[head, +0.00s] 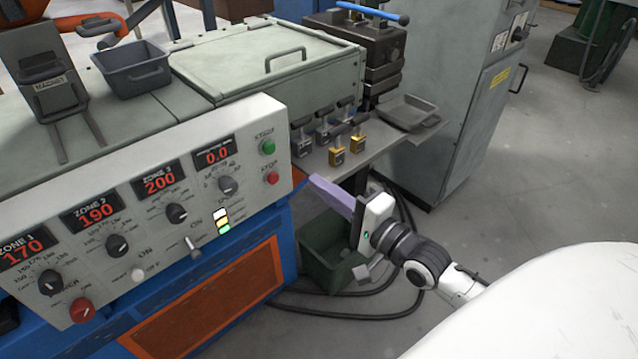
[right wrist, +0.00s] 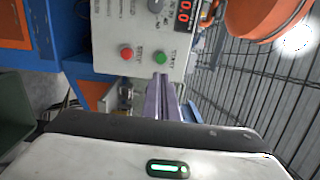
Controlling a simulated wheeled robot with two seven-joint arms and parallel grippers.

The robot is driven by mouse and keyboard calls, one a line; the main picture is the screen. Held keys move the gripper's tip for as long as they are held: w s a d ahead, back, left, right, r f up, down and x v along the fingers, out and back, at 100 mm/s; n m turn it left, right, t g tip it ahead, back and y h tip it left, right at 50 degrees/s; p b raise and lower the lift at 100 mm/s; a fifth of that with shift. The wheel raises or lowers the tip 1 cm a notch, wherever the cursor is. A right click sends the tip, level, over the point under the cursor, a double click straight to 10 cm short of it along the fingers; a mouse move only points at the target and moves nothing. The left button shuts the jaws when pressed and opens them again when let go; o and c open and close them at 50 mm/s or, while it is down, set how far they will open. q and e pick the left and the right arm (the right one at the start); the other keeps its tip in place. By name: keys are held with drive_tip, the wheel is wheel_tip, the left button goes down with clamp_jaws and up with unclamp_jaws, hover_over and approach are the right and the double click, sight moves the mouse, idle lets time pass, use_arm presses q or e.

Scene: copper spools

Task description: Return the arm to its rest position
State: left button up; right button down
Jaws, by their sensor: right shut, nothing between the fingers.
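My right gripper (head: 330,196) comes in from the right in the head view. Its purple fingers are shut together with nothing between them. They are in front of the shelf edge, to the right of the control panel (head: 185,215). In the right wrist view the shut fingers (right wrist: 162,95) point toward the panel with its red and green buttons. My left gripper is not in view.
Small clamp-like parts with yellow or grey bases (head: 337,157) stand on the metal shelf (head: 385,140), beside a shallow grey tray (head: 408,112). A green bin (head: 325,250) sits on the floor below my right gripper. Black cables cross the floor. A grey cabinet (head: 450,95) stands behind.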

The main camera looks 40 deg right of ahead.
drive_tip(key=shift+f, duration=0.1)
drive_tip(key=s+a+f+n+g+p, duration=0.1)
drive_tip(key=s+a+f+n+g, duration=0.3)
drive_tip(key=s+a+f+n, duration=0.3)
drive_tip(key=s+a+f+n+g, duration=0.5)
drive_tip(key=s+a+f+n, duration=0.3)
drive_tip(key=f, duration=0.8)
drive_tip(key=s+n, duration=0.3)
drive_tip(key=s, duration=0.1)
drive_tip(key=shift+g+p, duration=0.3)
drive_tip(key=shift+p, duration=0.1)
